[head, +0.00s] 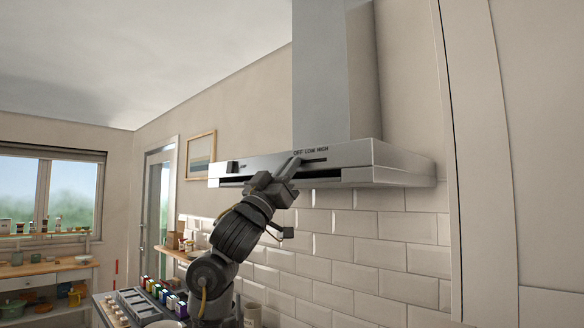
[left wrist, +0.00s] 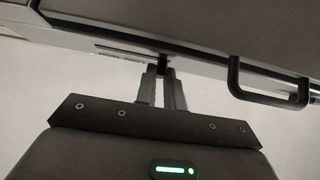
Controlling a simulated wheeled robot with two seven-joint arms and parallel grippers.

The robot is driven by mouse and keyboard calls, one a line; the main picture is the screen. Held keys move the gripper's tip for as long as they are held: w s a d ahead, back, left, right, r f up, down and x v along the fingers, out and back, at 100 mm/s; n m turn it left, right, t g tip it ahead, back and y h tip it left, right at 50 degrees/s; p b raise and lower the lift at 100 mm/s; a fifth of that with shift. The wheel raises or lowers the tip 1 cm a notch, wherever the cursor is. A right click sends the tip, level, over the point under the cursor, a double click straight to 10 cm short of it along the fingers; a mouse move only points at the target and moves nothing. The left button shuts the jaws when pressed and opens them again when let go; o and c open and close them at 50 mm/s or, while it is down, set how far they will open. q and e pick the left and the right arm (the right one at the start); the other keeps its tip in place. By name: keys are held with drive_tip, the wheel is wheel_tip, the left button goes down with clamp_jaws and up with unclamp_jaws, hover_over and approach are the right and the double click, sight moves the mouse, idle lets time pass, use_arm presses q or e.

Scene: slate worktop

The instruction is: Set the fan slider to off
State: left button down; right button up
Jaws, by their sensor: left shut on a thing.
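The range hood (head: 352,155) is a silver canopy on the tiled wall, with a front panel printed OFF, LOW, HIGH (head: 311,151). A dark slider slot (head: 316,160) runs under these words. My left gripper (head: 294,164) reaches up to the slot's left end, near OFF, and its fingers hide the slider there. In the left wrist view, the gripper (left wrist: 163,78) is shut on the small black slider knob (left wrist: 163,67). The knob sits towards the right end of the slot in that view. My right gripper is not in view.
A black bar handle (left wrist: 268,98) juts from the hood right of my fingers in the left wrist view. A tall pale cabinet (head: 530,130) stands at the right. A wall shelf (head: 180,253) and a counter with small coloured containers (head: 165,292) are lower left.

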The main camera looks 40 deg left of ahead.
use_arm(q)
drive_tip(key=c, duration=1.7)
unclamp_jaws()
drive_tip(key=shift+a, duration=0.15)
drive_tip(key=shift+o, duration=1.1)
drive_tip(key=shift+a, duration=0.1)
drive_tip(key=b+v, duration=0.5)
drive_tip(key=v, duration=0.5)
drive_tip(key=shift+s+f, duration=0.25)
drive_tip(key=shift+s, duration=0.1)
drive_tip(key=shift+w, duration=0.15)
